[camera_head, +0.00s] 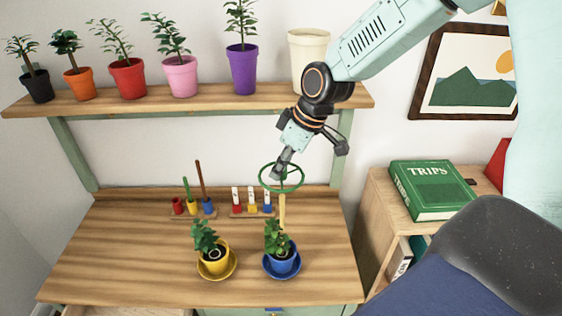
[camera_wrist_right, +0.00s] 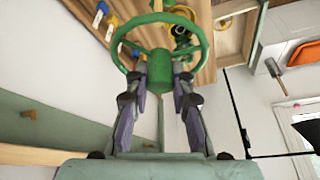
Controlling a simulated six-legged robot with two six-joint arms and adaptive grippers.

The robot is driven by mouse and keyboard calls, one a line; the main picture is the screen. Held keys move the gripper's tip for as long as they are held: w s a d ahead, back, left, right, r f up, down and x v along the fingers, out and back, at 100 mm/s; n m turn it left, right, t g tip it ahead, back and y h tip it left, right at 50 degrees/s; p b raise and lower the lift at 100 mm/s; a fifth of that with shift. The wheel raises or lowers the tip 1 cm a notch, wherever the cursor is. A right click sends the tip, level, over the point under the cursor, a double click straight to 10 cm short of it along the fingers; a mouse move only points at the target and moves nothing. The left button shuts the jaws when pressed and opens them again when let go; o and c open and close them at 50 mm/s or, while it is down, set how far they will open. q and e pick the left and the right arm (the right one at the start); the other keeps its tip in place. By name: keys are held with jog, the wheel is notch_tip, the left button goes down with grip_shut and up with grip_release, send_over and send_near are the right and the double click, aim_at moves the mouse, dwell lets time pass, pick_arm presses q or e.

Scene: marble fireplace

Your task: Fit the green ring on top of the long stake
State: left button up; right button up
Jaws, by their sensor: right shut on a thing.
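My right gripper (camera_head: 278,171) comes in from the upper right and is shut on the green ring (camera_head: 261,178). In the right wrist view the ring (camera_wrist_right: 207,46) is a wheel with spokes, and the fingers (camera_wrist_right: 160,82) pinch its green centre. The long stake (camera_head: 282,211) is a pale tan rod standing upright at the blue pot (camera_head: 283,265) with a leafy plant. The ring is at the stake's upper end in the head view; I cannot tell whether they touch. My left gripper is not in view.
A yellow pot (camera_head: 214,261) with a plant stands left of the blue one. Coloured peg toys (camera_head: 195,211) stand behind. A wooden shelf (camera_head: 190,98) with several potted plants runs above. A green book (camera_head: 432,188) lies on the right cabinet. The desk's left side is clear.

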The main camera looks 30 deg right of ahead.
aim_at(282, 195)
jog(key=shift+f+b, duration=0.35)
jog(key=shift+f, duration=0.4)
jog(key=shift+d+f+b, duration=0.25)
jog(key=shift+f+b, duration=0.3)
jog(key=shift+f, duration=0.35)
jog(key=shift+a+f+b, duration=0.25)
jog(key=shift+f+b, duration=0.35)
jog(key=shift+f, duration=0.4)
jog(key=shift+d+f, duration=0.1)
jog(key=shift+d, duration=0.15)
jog(key=shift+a, duration=0.2)
jog(key=shift+s+d, duration=0.1)
jog(key=shift+d, duration=0.1)
jog(key=shift+a+f, duration=0.15)
jog(key=shift+f, duration=0.35)
